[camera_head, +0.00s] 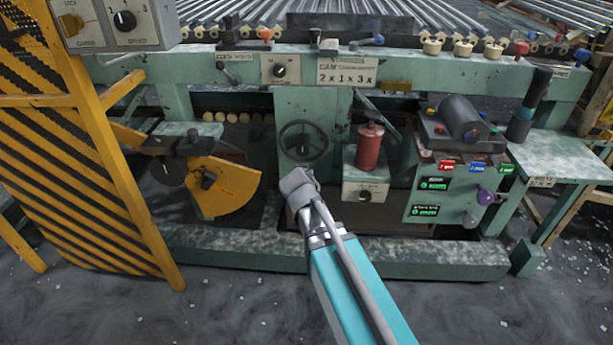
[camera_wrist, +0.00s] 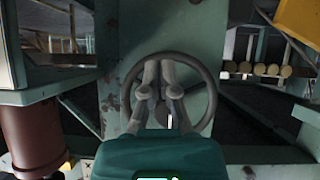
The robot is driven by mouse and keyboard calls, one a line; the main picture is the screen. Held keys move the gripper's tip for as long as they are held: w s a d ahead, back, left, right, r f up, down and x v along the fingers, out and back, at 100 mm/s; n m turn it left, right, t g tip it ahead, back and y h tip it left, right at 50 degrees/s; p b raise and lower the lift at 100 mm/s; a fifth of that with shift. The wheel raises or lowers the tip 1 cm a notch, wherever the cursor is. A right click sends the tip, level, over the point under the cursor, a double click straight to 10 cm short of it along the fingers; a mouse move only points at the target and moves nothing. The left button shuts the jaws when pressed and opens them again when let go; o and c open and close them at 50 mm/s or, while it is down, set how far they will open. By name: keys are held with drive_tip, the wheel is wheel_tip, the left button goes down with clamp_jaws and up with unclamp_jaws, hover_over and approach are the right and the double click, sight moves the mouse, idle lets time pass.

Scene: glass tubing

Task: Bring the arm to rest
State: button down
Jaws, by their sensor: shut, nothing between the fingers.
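My gripper (camera_wrist: 160,66) is shut and empty in the wrist view, its two grey fingers side by side. It lies in front of a dark handwheel (camera_wrist: 211,92) in that view and covers the wheel's middle. Whether it touches the wheel I cannot tell. In the head view my arm reaches up from the bottom, and its grey end (camera_head: 298,184) is just below the handwheel (camera_head: 304,122) on the green machine. The fingers cannot be made out there.
A red cylinder (camera_head: 369,147) stands right of the wheel. A control box (camera_head: 440,193) with coloured buttons is further right. A yellow curved guard (camera_head: 228,187) and a striped yellow panel (camera_head: 75,170) are at left. Glass tubes (camera_head: 350,14) lie along the top. The floor in front is mostly open.

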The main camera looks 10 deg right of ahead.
drive_tip(key=s+d+f+n+g+y+p, duration=0.1)
drive_tip(key=s+d+f+g+p, duration=0.25)
drive_tip(key=s, duration=0.65)
drive_tip(key=s+d+n+g+y+p, duration=0.15)
drive_tip(key=s+d+g, duration=0.25)
drive_tip(key=s+g, duration=0.45)
wheel_tip(320, 180, up, 37)
drive_tip(key=s+t+p, duration=0.1)
drive_tip(key=p, duration=3.6)
drive_tip(key=shift+r+m, duration=0.2)
drive_tip(key=shift+m, duration=0.15)
